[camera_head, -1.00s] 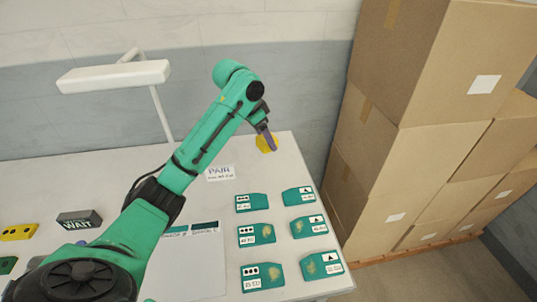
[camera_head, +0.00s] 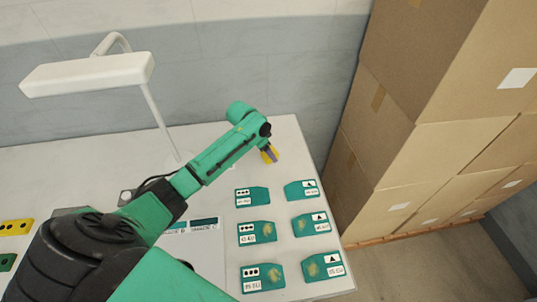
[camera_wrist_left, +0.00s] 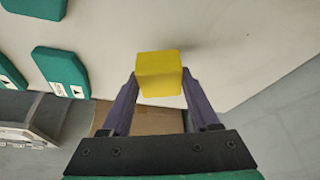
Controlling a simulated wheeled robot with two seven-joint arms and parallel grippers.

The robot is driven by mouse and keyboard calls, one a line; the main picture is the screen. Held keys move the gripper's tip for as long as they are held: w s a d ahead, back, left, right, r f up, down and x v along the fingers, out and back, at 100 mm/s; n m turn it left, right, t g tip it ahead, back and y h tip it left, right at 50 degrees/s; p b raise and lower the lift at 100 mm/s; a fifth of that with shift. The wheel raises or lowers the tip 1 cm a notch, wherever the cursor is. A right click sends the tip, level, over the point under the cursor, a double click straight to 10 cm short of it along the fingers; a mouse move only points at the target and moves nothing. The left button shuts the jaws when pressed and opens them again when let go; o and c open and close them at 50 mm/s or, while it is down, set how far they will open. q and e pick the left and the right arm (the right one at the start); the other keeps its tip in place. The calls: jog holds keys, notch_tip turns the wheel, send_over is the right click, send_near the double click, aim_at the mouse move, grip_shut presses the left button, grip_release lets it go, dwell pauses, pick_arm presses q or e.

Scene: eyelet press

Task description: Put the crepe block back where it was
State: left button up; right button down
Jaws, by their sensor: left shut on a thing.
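The yellow crepe block (camera_head: 269,155) is at the far end of the white table, beyond the rows of green plates. My left gripper (camera_head: 268,152) reaches it from the left and is shut on it. In the left wrist view the yellow block (camera_wrist_left: 159,74) sits between the two purple fingers (camera_wrist_left: 160,88), its near part hidden by nothing. I cannot tell whether the block touches the table or is just above it. My right gripper is not in view.
Several green plates (camera_head: 252,197) with dot or triangle labels lie in two columns on the table; some carry yellowish smears. A white lamp (camera_head: 88,74) stands behind my arm. Stacked cardboard boxes (camera_head: 440,150) stand right of the table. Yellow piece (camera_head: 15,227) at left.

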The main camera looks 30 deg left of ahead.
pick_arm(q)
jog(key=shift+s+d+f, duration=0.1)
jog(key=shift+s+f, duration=0.1)
jog(key=shift+f, duration=0.9)
jog(key=shift+w+f, duration=0.1)
jog(key=shift+f, duration=0.05)
jog(key=o, duration=1.2)
jog(key=v, duration=1.2)
jog(key=shift+b, duration=0.4)
